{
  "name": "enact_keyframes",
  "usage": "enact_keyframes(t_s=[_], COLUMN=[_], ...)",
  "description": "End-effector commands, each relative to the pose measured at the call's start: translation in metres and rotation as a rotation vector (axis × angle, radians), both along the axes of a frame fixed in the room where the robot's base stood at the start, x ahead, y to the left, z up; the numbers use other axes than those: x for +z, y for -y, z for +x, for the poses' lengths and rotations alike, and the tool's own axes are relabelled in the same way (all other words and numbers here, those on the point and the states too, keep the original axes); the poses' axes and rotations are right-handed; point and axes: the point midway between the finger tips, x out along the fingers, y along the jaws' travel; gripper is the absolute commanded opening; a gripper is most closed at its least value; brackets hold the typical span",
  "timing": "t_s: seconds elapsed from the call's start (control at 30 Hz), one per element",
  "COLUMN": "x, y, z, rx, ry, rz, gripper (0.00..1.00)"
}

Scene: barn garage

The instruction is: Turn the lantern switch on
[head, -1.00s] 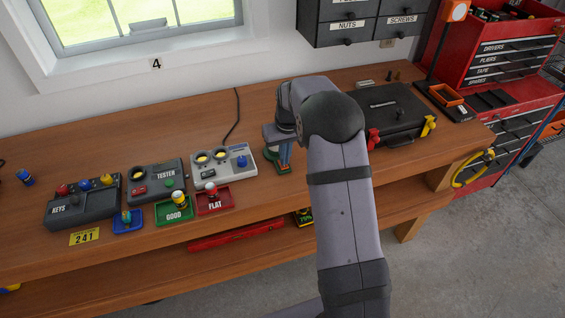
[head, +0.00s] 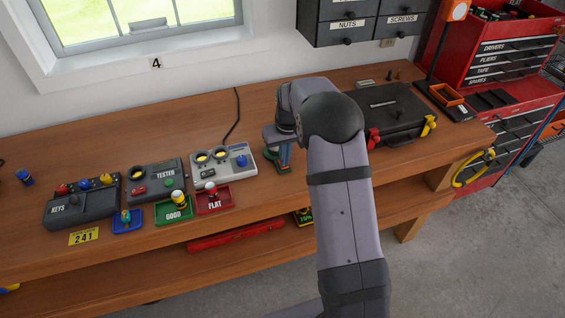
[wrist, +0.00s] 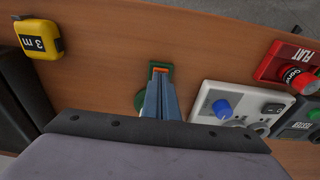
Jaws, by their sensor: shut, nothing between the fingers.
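A green object (wrist: 141,101), which appears to be the lantern, lies on the bench under my gripper. An orange-red switch piece (wrist: 161,69) shows at its end in the wrist view. My gripper (wrist: 160,80) points down at this end, with its blue-grey fingers together and nothing between them. The fingertips are at or very close to the switch; I cannot tell whether they touch it. In the head view, my gripper (head: 285,167) and arm hide much of the green lantern (head: 273,168). The switch position cannot be made out.
A white charger (head: 222,165) with a blue knob stands just left of the gripper. Red (head: 226,203) and green (head: 164,214) trays sit in front. A black case (head: 408,118) lies to the right. A yellow tape measure (wrist: 40,38) shows in the wrist view.

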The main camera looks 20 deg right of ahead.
Motion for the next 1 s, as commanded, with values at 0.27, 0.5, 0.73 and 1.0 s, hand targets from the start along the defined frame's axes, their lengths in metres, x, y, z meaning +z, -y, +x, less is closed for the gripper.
enact_keyframes(t_s=[0.27, 0.5, 0.73, 1.0], x=[-0.005, -0.008, -0.003, 0.016], y=[0.0, 0.0, 0.0, 0.0], z=[0.0, 0.0, 0.0, 0.0], rx=[0.0, 0.0, 0.0, 0.0], ry=[-0.001, -0.001, 0.0, 0.001], rz=[0.0, 0.0, 0.0, 0.0], gripper=[0.0, 0.0, 0.0, 0.0])
